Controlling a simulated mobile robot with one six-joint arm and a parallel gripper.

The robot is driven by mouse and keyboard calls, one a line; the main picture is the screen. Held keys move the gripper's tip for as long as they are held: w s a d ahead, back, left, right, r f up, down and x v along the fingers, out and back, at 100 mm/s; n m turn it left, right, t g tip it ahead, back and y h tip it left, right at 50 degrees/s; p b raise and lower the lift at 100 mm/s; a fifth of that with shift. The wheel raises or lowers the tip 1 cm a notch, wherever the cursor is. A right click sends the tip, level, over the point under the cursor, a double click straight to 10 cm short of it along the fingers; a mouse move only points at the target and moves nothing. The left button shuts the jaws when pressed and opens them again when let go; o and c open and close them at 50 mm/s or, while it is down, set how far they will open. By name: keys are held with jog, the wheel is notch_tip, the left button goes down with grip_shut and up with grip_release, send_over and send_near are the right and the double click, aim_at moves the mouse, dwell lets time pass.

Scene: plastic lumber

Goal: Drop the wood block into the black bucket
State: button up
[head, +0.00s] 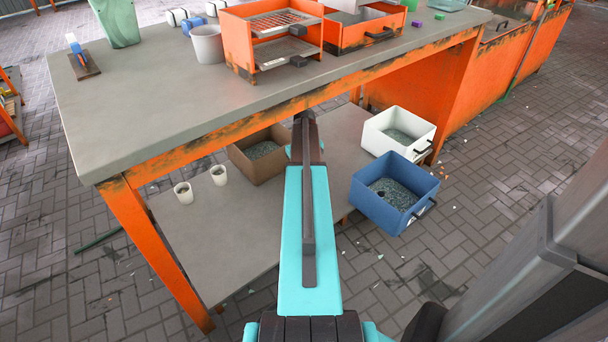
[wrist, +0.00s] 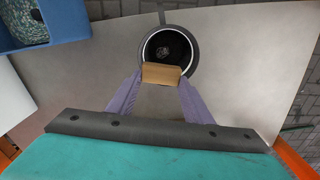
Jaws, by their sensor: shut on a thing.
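The wood block (wrist: 161,74) is a small tan block in the wrist view, held between the two purple fingertips of my gripper (wrist: 160,80). The gripper is shut on it. The black bucket (wrist: 147,46) is round with a pale rim and a dark inside, and stands beyond the block on the grey surface. The block overlaps the near part of the bucket's rim in the picture. Its height over the bucket is hard to tell. In the head view my arm hides the gripper, block and bucket.
A blue bin (head: 377,207), a white bin (head: 421,119) and a brown box (head: 240,167) stand by the lower shelf (head: 200,240). Two small white cups (head: 184,194) stand on its left. The orange-edged tabletop (head: 130,130) is overhead. The blue bin (wrist: 72,25) also shows in the wrist view.

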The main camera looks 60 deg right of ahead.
jog(key=shift+f+b, duration=1.35)
jog(key=shift+f, duration=0.45)
jog(key=o, duration=1.1)
jog(key=shift+r, duration=0.1)
notch_tip(320, 180, up, 14)
jog(key=p, duration=0.4)
jog(key=shift+s+f, duration=0.15)
jog(key=shift+f, duration=0.05)
